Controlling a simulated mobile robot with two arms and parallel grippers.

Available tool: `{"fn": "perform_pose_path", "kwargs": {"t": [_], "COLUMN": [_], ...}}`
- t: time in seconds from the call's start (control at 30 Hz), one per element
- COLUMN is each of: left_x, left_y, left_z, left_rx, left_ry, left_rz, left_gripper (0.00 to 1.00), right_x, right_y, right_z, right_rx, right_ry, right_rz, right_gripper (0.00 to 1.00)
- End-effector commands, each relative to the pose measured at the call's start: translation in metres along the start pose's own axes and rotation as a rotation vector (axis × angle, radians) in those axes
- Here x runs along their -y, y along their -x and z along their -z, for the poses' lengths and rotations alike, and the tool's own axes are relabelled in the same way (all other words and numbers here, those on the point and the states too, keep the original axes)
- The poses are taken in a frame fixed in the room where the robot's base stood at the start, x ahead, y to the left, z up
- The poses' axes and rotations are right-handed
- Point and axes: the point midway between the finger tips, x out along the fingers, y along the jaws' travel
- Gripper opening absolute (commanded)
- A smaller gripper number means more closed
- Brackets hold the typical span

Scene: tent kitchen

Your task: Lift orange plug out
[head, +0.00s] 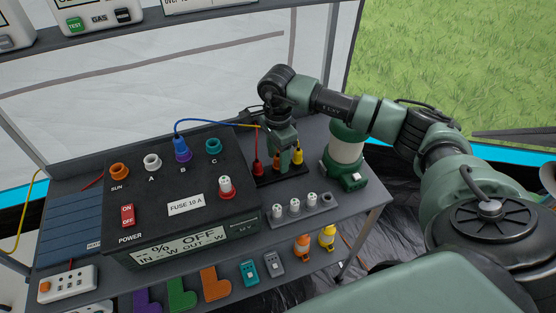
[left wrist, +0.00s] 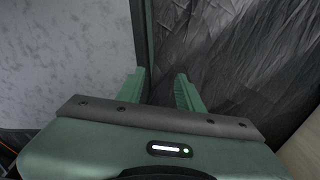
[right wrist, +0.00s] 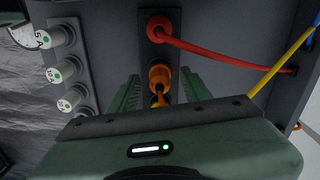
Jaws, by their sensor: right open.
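The orange plug (right wrist: 160,77) stands in a dark holder (right wrist: 155,15), between the fingers of my right gripper (right wrist: 161,88) in the right wrist view. The fingers are open on both sides of it; I cannot tell whether they touch it. In the head view my right gripper (head: 284,153) is over the holder and hides most of the orange plug. A red plug (head: 258,166) and a yellow plug (head: 297,156) stand on either side. In the left wrist view my left gripper (left wrist: 160,75) is open and empty.
A power box (head: 185,205) with coloured sockets stands left of the holder; a blue plug (head: 182,148) sits in socket B. A row of fuses (head: 295,206) is in front. A green-and-white canister (head: 346,150) stands close on the right. Red and yellow cables run near the holder.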

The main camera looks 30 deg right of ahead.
Motion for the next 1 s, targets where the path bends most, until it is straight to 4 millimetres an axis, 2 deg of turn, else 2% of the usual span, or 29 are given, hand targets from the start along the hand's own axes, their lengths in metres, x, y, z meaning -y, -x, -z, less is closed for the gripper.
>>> {"fn": "perform_pose_path", "kwargs": {"t": [0.27,0.3,0.4,0.47,0.8,1.0], "left_x": [0.002,0.002,0.002,0.002,0.001,0.001], "left_y": [0.0,0.0,0.0,0.0,0.0,-0.001], "left_z": [0.013,0.012,0.012,0.012,0.009,0.007], "left_rx": [-0.019,-0.019,-0.018,-0.018,-0.014,-0.011], "left_ry": [0.0,0.0,0.0,0.0,0.0,0.0], "left_rz": [0.002,0.002,0.002,0.002,0.001,0.001], "left_gripper": [0.36,0.36,0.36,0.36,0.36,0.36], "right_x": [0.0,0.0,0.0,0.0,0.0,0.001], "right_y": [-0.005,-0.005,-0.005,-0.005,-0.004,0.012], "right_z": [0.0,0.0,0.0,0.0,0.0,0.0], "right_rx": [0.0,0.0,0.001,0.001,0.001,0.001], "right_ry": [0.0,0.0,0.0,0.0,0.0,0.0], "right_rz": [0.0,0.0,0.0,0.0,0.001,0.003], "right_gripper": [0.48,0.43,0.15,0.0,0.0,0.0]}}
